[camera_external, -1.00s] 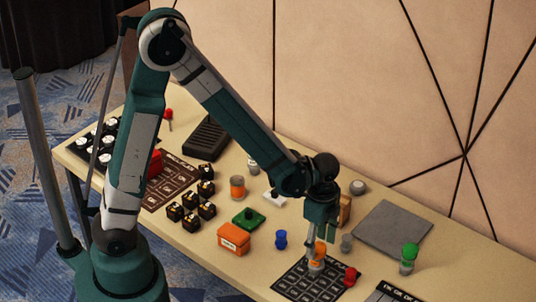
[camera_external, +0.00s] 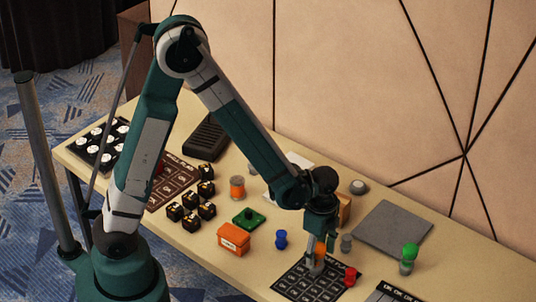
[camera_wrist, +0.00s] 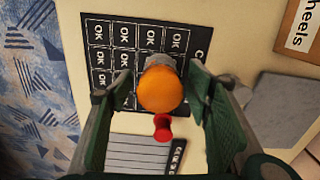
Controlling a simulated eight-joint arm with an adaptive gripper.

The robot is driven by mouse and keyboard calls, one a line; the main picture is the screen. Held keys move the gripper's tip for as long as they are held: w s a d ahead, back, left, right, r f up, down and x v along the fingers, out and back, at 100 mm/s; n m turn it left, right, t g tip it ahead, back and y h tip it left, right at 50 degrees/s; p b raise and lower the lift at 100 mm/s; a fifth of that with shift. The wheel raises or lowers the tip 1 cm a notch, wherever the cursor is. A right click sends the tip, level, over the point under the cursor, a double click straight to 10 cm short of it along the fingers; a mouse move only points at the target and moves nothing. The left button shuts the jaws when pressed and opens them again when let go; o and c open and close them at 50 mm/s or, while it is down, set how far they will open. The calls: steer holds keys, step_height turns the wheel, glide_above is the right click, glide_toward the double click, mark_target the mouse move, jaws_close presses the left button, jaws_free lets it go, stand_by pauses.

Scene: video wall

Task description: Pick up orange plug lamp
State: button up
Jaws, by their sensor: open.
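The orange plug lamp (camera_wrist: 160,90) has a round orange top on a grey base and stands on a dark card marked OK (camera_wrist: 125,43). It also shows in the external view (camera_external: 320,252), partly hidden by my gripper. My gripper (camera_wrist: 160,118) is open in the wrist view, with its two green fingers on either side of the lamp and apart from it. In the external view my gripper (camera_external: 318,262) is low over the card, pointing down at the lamp.
A red lamp (camera_external: 350,276) stands close by on the right. A grey lamp (camera_external: 346,243), a blue lamp (camera_external: 281,239) and a green-topped lamp (camera_external: 409,257) are nearby. An orange box (camera_external: 233,238) sits to the left. A flat grey panel (camera_external: 393,228) lies behind.

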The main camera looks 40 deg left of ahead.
steer(key=shift+f, duration=0.4)
steer(key=c, duration=1)
